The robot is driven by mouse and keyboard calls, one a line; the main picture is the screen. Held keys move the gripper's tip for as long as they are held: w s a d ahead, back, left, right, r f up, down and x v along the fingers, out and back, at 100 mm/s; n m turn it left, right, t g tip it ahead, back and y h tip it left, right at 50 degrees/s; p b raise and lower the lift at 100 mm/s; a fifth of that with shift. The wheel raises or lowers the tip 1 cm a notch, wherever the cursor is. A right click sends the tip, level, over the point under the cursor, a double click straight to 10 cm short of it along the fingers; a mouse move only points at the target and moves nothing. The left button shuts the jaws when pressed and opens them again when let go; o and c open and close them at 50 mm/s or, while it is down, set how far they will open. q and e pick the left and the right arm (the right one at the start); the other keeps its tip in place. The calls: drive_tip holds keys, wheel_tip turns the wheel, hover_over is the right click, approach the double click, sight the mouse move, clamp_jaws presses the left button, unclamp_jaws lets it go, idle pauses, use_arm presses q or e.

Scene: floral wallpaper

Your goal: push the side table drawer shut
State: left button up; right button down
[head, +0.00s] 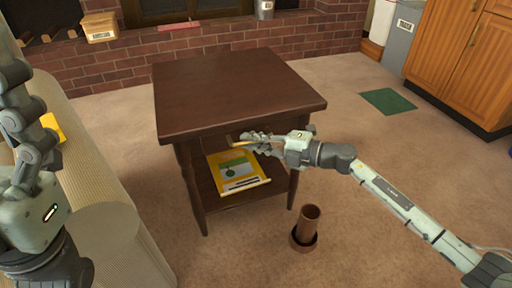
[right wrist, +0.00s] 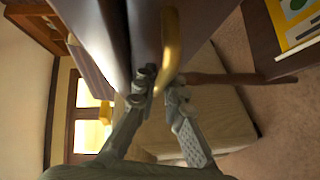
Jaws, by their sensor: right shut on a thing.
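The side table (head: 235,85) is dark brown with a square top, turned legs and a lower shelf. Its drawer front lies in shadow under the front edge of the top; I see no clear drawer projection, and my right gripper partly covers it. The gold drawer handle (right wrist: 172,45) shows large in the right wrist view. My right gripper (head: 250,142) is shut on this handle, its fingertips (right wrist: 161,88) closed around it. My left gripper (head: 28,125) is at the left edge of the head view, fingers upward, partly cut off, with no object visible in it.
A yellow and white book or box (head: 237,172) lies on the table's lower shelf. A brown cylinder in a round base (head: 305,228) stands on the floor below my right arm. A ribbed beige piece of furniture (head: 95,190) is at left.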

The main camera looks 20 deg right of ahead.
drive_tip(key=shift+w+d+r, duration=0.1)
drive_tip(key=shift+w, duration=0.45)
drive_tip(key=c, duration=1.6)
unclamp_jaws()
drive_tip(key=shift+w, duration=0.1)
